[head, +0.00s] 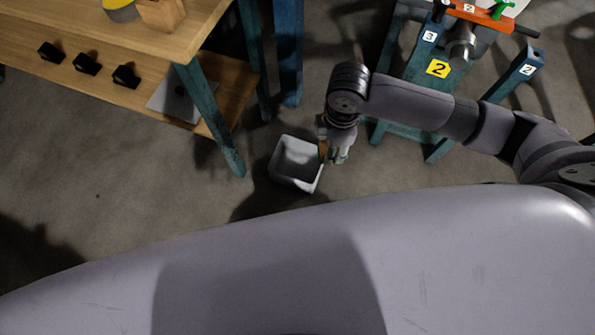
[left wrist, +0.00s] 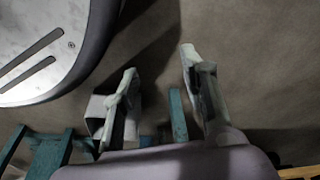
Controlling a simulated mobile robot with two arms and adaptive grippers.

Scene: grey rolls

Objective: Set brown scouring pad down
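My right gripper (head: 338,155) hangs at the end of the arm that comes in from the right in the head view. The brown scouring pad (head: 323,150) shows as a small brown sliver at its fingers, and the gripper appears shut on it. The pad is over or beside the right rim of a light grey bin (head: 275,170) on the floor; its exact height is unclear. My left gripper (left wrist: 160,60) is open and empty in the left wrist view, its two fingers wide apart. It is not seen in the head view.
A wooden two-level table (head: 160,40) with teal legs stands at the upper left, with several black blocks (head: 86,64) on its lower shelf. A teal stand with numbered tags (head: 438,68) is at the upper right. Bare floor lies left of the bin.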

